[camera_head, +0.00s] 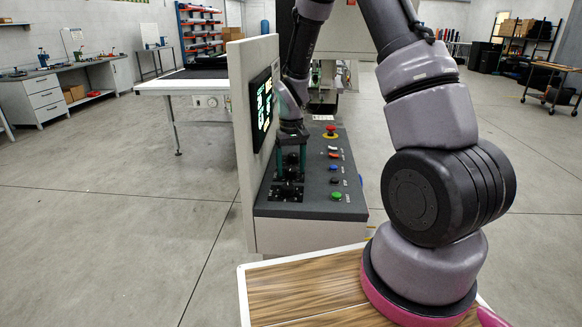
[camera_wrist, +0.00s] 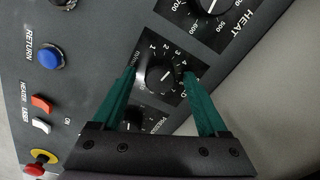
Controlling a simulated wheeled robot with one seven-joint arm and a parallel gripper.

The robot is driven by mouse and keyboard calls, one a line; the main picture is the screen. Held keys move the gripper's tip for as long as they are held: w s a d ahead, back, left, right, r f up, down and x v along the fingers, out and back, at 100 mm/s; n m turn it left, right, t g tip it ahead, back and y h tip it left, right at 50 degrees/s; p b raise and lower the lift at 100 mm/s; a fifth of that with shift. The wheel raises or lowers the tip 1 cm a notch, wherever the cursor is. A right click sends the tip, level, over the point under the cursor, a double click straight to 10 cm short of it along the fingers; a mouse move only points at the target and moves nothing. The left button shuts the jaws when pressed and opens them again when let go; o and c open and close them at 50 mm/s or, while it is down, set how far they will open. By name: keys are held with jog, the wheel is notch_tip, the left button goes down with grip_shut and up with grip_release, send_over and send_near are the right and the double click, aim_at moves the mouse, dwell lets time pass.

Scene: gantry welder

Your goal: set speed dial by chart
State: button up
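The speed dial (camera_wrist: 159,76) is a black knob on a black plate with a white number scale, of which 1 to 4 are readable. Its white pointer mark slants to the upper right, roughly toward 3 or 4. My gripper (camera_wrist: 160,72) is open, its two teal fingers on either side of this knob; whether they touch it I cannot tell. In the head view my gripper (camera_head: 291,158) points down over the console's dials and hides part of them. The screen (camera_head: 262,106) on the upright panel shows bright blocks, too small to read.
The HEAT dial (camera_wrist: 212,5) and the PRESSURE dial (camera_wrist: 133,120) flank the knob. The blue RETURN button (camera_wrist: 50,57), red switch (camera_wrist: 42,103), white switch (camera_wrist: 41,125) and red stop button (camera_wrist: 40,162) lie to the left. The upright panel (camera_head: 243,140) stands close beside my gripper.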

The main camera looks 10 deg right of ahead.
jog(key=shift+r, duration=0.1)
notch_tip(320, 180, up, 11)
jog(key=shift+f, duration=0.2)
jog(key=shift+r, duration=0.1)
notch_tip(320, 180, up, 7)
jog(key=m+t, duration=0.1)
send_over(291, 169)
jog(key=s+d, duration=0.2)
jog(key=s+d+r+m+t+y, duration=0.1)
jog(key=s+d+r+m+t, duration=0.1)
jog(key=s+r, duration=0.55)
jog(key=s+d+r+m+t, duration=0.1)
jog(key=s+r+t, duration=0.1)
jog(key=s+r, duration=0.2)
jog(key=s+d+r+m+t+y, duration=0.1)
jog(key=s+r, duration=0.3)
jog(key=s, duration=0.4)
jog(key=shift+s+r+m+t, duration=0.3)
jog(key=shift+s+r+t, duration=0.1)
jog(key=shift+t, duration=0.2)
jog(key=shift+d, duration=0.1)
